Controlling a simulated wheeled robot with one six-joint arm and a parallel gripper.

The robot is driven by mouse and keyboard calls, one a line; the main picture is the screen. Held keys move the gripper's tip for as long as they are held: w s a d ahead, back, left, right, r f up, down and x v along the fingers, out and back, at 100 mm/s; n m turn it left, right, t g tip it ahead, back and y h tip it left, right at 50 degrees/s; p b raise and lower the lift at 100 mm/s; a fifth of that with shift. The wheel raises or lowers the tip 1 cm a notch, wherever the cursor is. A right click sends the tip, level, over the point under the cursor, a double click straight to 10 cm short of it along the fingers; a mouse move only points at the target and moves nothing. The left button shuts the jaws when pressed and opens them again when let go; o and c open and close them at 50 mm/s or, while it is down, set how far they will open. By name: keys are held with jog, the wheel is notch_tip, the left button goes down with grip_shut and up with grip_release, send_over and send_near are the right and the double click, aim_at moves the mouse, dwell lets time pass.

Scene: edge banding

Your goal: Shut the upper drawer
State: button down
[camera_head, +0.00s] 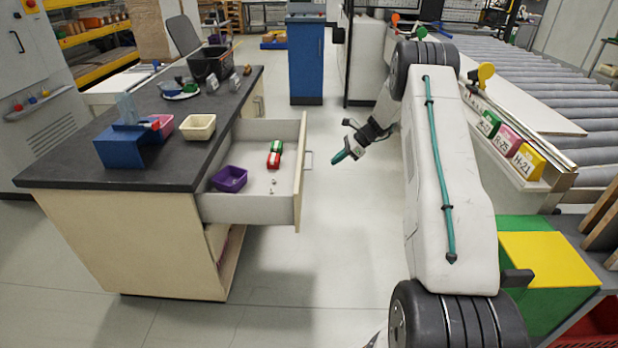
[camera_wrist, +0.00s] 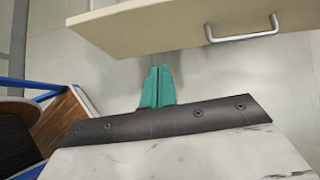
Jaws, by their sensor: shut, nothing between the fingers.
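The upper drawer (camera_head: 246,207) stands pulled out from the right side of the dark-topped cabinet. It holds a purple bin (camera_head: 229,179), a red and green item (camera_head: 275,154) and small loose bits. Its pale front panel carries a metal bar handle (camera_head: 308,161). In the wrist view, the drawer front (camera_wrist: 180,25) crosses the top, with its handle (camera_wrist: 243,33) at upper right. My gripper (camera_head: 340,157) has teal fingers, shut and empty, to the right of the drawer front and apart from it. The fingers (camera_wrist: 156,72) point toward the panel in the wrist view.
The cabinet top (camera_head: 160,165) holds a blue block, a cream bin (camera_head: 199,127) and a black crate (camera_head: 210,62). A roller conveyor (camera_head: 560,110) runs along the right. A blue cabinet (camera_head: 306,60) stands behind. The floor between is clear.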

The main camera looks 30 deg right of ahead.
jog(key=w+r+x, duration=0.1)
jog(key=x, duration=1.2)
jog(key=shift+w+a+f+m, duration=0.2)
jog(key=shift+a+m, duration=0.1)
jog(key=shift+a, duration=0.05)
